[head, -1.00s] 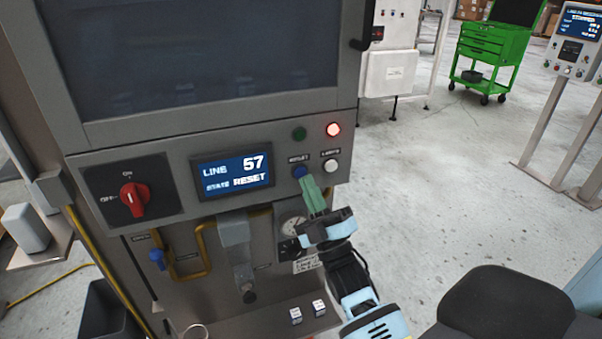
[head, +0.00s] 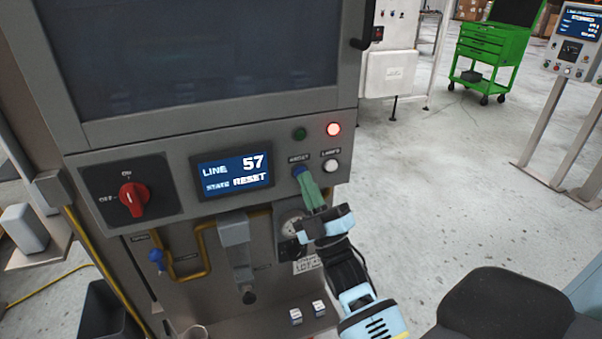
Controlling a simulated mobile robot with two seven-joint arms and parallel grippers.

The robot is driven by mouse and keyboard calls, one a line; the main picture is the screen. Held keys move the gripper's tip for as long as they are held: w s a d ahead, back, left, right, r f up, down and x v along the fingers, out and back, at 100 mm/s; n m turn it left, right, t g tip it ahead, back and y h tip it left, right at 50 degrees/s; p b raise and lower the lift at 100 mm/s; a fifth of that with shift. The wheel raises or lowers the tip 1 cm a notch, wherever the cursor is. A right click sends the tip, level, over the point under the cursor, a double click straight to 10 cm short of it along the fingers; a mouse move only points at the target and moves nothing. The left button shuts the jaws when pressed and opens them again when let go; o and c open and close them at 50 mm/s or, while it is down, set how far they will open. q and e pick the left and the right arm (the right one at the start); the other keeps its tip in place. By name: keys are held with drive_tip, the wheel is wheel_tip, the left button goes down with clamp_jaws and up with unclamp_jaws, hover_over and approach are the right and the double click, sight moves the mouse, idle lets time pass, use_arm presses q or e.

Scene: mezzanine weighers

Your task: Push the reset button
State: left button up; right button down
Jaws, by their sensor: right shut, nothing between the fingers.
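The reset button (head: 297,170) is a small blue button on the grey control panel, under a small label and left of the white lamps button (head: 330,166). My right gripper (head: 304,178) has green fingers and is shut and empty. Its fingertips are at the blue button and cover part of it; I cannot tell whether they press it in. The display (head: 233,173) reads LINE 57, STATE RESET. My left gripper is not in view.
A red rotary switch (head: 134,198) is on the panel's left. A dark green lamp (head: 299,134) and a lit red lamp (head: 334,129) sit above the buttons. Open floor lies to the right.

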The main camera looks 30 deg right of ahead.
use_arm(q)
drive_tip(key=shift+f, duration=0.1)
use_arm(e)
drive_tip(key=shift+w+d, duration=0.1)
drive_tip(key=shift+w, duration=0.1)
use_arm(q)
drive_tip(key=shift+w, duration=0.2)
use_arm(e)
drive_tip(key=shift+w, duration=0.1)
idle(0.4)
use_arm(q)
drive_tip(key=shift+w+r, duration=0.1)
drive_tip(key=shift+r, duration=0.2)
use_arm(e)
drive_tip(key=shift+s+a, duration=0.2)
drive_tip(key=shift+s, duration=0.65)
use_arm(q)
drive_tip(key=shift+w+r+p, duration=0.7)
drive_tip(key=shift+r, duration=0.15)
use_arm(e)
drive_tip(key=s, duration=0.2)
drive_tip(key=s+a, duration=0.1)
drive_tip(key=s, duration=0.2)
drive_tip(key=shift+a, duration=0.1)
